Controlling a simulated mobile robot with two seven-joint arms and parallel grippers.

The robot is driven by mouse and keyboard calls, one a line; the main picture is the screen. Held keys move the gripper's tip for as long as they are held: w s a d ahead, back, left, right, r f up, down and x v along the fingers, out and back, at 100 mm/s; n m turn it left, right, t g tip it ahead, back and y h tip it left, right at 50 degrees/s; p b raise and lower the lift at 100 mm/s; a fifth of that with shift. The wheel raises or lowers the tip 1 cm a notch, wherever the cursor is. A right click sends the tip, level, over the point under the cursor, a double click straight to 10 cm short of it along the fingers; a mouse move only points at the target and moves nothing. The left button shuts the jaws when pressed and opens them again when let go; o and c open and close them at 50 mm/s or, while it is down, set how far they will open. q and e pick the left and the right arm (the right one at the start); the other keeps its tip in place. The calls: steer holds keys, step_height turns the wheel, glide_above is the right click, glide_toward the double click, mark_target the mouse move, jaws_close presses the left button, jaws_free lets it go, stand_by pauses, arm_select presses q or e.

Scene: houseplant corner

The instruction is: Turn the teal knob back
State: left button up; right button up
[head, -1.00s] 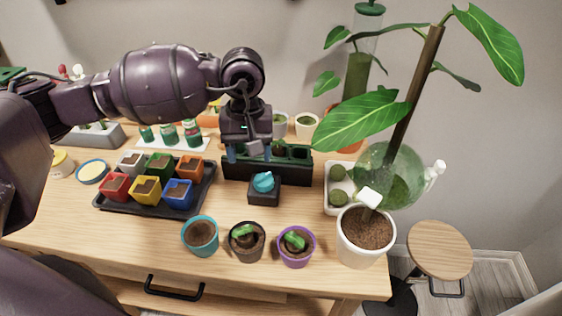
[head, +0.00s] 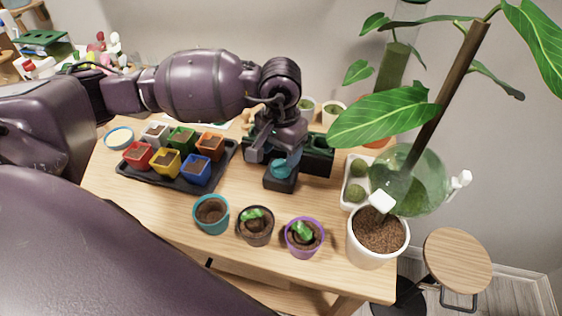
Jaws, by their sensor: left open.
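The teal knob (head: 284,169) sits on top of a small dark block (head: 279,183) on the table. My left gripper (head: 268,160) is open and points down just above the knob, with its fingers spread to either side. The gripper partly covers the knob, and I cannot tell whether a finger touches it. My right gripper does not show.
A black tray (head: 216,178) with several coloured pots is left of the knob. A black rack (head: 318,158) stands right behind it. A teal pot (head: 211,213), a dark pot (head: 256,226) and a purple pot (head: 304,236) stand in front. A white planter (head: 372,248) stands at right.

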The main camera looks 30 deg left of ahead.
mark_target(281, 162)
arm_select(q)
steer(key=shift+f, duration=2.1)
steer(key=c, duration=0.7)
